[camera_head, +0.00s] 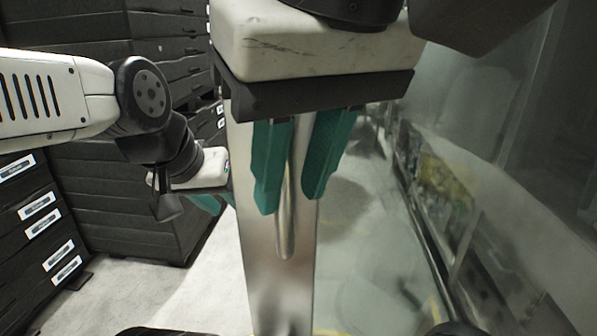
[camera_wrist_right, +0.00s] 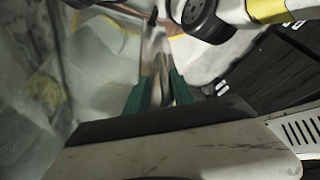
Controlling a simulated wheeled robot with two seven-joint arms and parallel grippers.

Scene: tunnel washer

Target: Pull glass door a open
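Glass door a has a brushed-metal edge frame (camera_head: 270,275) and a clear pane (camera_head: 375,250) to its right. A slim vertical metal handle (camera_head: 286,238) runs down the frame and also shows in the right wrist view (camera_wrist_right: 157,85). My right gripper (camera_head: 291,200) points down in front of the frame. Its two teal fingers stand apart, one on each side of the handle, with a visible gap beside it. I cannot tell whether either finger touches it.
Stacked dark crates (camera_head: 110,200) with white labels stand on the left and back. The light floor (camera_head: 195,295) is clear between them and the door frame. Blurred shelving or machinery shows through the glass on the right.

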